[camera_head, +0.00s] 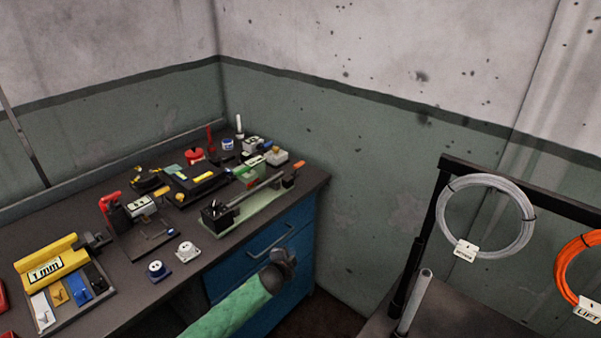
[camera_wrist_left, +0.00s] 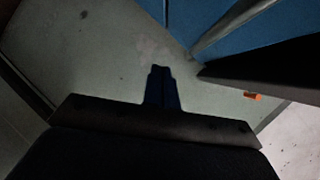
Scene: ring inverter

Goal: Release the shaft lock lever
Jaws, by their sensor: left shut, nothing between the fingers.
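A green-based fixture (camera_head: 231,217) with a long grey shaft stands at the bench's right end. A red lever-like handle (camera_head: 109,200) rises from a dark device farther left. I cannot tell which of these is the shaft lock lever. My left gripper (camera_head: 285,259), on a green-sleeved arm, is in front of the blue drawers, below and apart from the fixture. In the left wrist view its dark fingers (camera_wrist_left: 161,86) are together and empty. A small orange piece (camera_wrist_left: 252,96) shows at right there. My right gripper is not in view.
The dark bench top (camera_head: 120,270) holds a yellow 1 mm holder (camera_head: 45,268), two small round-topped blocks and several tools. The blue drawer front (camera_head: 262,262) has a handle near my left gripper. A black rack with a grey coil (camera_head: 446,228) and an orange coil stands at right.

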